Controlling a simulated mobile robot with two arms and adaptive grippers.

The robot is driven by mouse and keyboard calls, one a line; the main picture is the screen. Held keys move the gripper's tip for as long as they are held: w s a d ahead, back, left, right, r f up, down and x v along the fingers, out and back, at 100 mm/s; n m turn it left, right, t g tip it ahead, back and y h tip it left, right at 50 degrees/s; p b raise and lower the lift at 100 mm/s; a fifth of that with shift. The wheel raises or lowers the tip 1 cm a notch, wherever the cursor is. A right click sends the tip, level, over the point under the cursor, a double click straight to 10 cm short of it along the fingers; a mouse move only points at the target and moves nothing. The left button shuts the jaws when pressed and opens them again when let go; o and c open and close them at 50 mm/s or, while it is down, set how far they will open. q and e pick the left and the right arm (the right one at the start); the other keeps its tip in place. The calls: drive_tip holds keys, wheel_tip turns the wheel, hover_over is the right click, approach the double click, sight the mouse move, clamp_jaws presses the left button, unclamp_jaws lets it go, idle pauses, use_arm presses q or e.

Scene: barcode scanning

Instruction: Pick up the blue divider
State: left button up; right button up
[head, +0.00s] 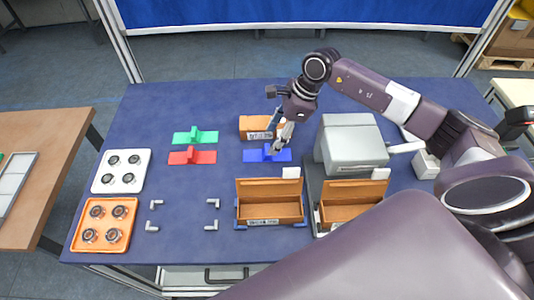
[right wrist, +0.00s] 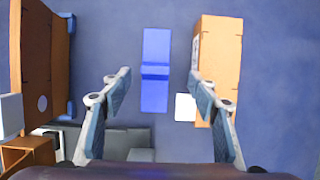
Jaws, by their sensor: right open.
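The blue divider (head: 252,156) lies flat on the dark blue table, with a raised rib across its middle. In the right wrist view the blue divider (right wrist: 155,92) lies centred between and beyond my fingertips. My right gripper (head: 279,137) hangs above the divider and partly hides it in the head view. In the right wrist view its fingers (right wrist: 159,76) are spread apart, with nothing between them and the divider below. My left gripper is not in view.
A closed brown box (head: 257,122) stands close behind the divider. Green (head: 205,137) and red (head: 205,157) dividers lie to the left. Open brown boxes (head: 268,213) stand in front, and a grey machine (head: 350,140) stands right. A small white block (head: 291,172) is close by.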

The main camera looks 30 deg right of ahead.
sight(267, 149)
drive_tip(key=p+x, duration=0.1)
drive_tip(key=x, duration=0.1)
drive_tip(key=p+x, duration=0.1)
drive_tip(key=x, duration=0.1)
drive_tip(key=shift+s+a+f+p, duration=0.1)
drive_tip(key=shift+s+a+p, duration=0.15)
drive_tip(key=shift+s+p, duration=0.15)
drive_tip(key=shift+w+a+f, duration=0.1)
drive_tip(key=shift+w+f, duration=0.05)
drive_tip(key=shift+f, duration=0.5)
drive_tip(key=c, duration=1.1)
drive_tip(key=shift+r, duration=0.15)
drive_tip(key=shift+r+b, duration=0.3)
drive_tip(key=shift+r, duration=0.25)
wheel_tip(267, 149, up, 19)
drive_tip(key=b, duration=0.4)
drive_tip(key=shift+f+b, duration=0.1)
drive_tip(key=shift+b, duration=0.3)
